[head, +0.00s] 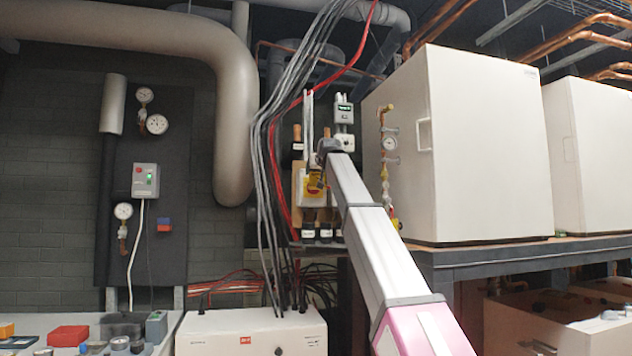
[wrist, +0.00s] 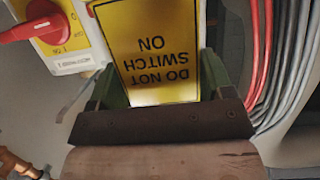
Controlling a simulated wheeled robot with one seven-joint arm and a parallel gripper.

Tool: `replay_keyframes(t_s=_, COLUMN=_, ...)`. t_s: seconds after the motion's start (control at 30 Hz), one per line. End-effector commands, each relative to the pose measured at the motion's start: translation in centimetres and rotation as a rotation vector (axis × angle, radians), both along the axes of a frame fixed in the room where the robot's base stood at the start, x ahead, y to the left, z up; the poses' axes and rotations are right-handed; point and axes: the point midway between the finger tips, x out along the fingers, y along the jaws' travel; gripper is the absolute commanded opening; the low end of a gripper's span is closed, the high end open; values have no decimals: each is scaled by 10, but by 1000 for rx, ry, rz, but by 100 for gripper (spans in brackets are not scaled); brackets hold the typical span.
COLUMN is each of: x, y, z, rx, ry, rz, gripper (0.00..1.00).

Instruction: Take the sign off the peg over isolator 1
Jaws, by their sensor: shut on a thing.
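The yellow sign (wrist: 158,50), reading "DO NOT SWITCH ON", appears upside down in the wrist view. My gripper (wrist: 160,78) is shut on it, with a green finger at each side of the sign. Close beside it at the upper left is a white isolator box with a yellow plate (wrist: 68,40) and a red rotary handle (wrist: 28,30). In the head view my arm reaches the yellow-and-white isolator area (head: 310,190), largely covering the sign.
Red and grey cables (wrist: 275,65) run close on the right in the wrist view. A copper fitting (wrist: 18,165) shows at lower left. In the head view, a white cabinet (head: 490,150) stands right of my arm, and a white box (head: 250,335) sits below.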

Motion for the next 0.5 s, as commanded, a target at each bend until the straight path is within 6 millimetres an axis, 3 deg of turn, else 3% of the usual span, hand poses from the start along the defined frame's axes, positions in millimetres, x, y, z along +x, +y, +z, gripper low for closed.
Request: replay_keyframes(t_s=0.5, x=-12, y=-4, z=0, rx=0, ry=-1, rz=0, gripper=52)
